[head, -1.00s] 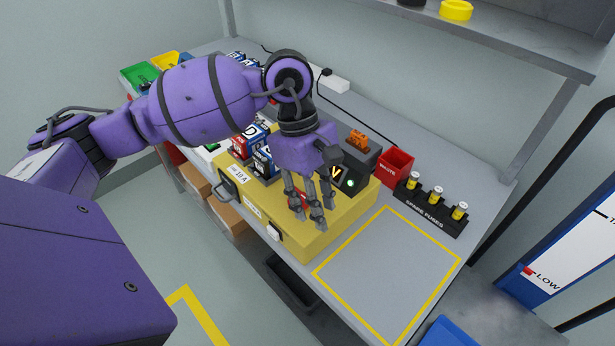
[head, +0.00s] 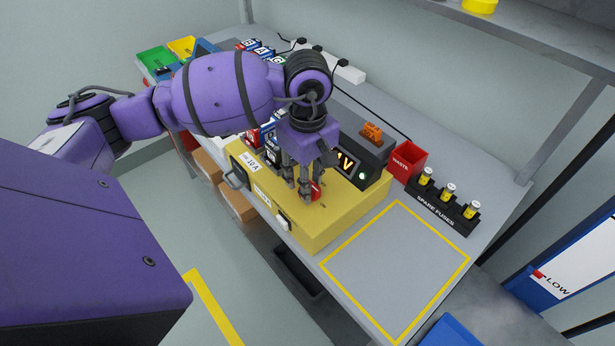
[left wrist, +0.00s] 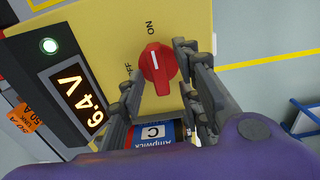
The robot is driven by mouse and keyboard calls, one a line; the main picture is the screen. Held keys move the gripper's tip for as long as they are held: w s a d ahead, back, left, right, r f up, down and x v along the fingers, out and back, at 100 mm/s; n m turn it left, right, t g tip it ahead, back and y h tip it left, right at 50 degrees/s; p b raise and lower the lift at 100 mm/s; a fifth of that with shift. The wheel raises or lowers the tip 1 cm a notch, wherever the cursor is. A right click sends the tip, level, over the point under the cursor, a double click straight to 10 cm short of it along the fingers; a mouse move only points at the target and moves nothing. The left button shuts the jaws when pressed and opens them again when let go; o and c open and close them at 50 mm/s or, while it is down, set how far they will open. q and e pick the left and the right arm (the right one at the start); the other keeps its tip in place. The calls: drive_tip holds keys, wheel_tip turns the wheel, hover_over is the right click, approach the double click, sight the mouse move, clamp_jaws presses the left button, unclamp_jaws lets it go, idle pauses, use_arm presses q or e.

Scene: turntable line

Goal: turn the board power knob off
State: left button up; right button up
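The red power knob (left wrist: 158,67) sits on the yellow board (left wrist: 105,28). Its white mark points toward the printed ON; OFF is printed to its lower left in the left wrist view. The knob also shows in the head view (head: 317,190), partly hidden by my fingers. My left gripper (head: 306,188) is open over the board at the knob. In the left wrist view its fingers (left wrist: 160,65) stand apart, one on either side of the knob; I cannot tell whether they touch it. My right gripper is not in view.
A dark meter (left wrist: 75,90) reading 6.4 V with a lit green lamp stands beside the knob. A blue Ampwick C battery (left wrist: 150,133) is close to the fingers. A red waste bin (head: 408,162) and spare-fuse rack (head: 442,206) stand to the right. The yellow-outlined bench area (head: 395,270) is empty.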

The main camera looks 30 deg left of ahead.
use_arm(q)
drive_tip(key=c, duration=0.7)
clamp_jaws()
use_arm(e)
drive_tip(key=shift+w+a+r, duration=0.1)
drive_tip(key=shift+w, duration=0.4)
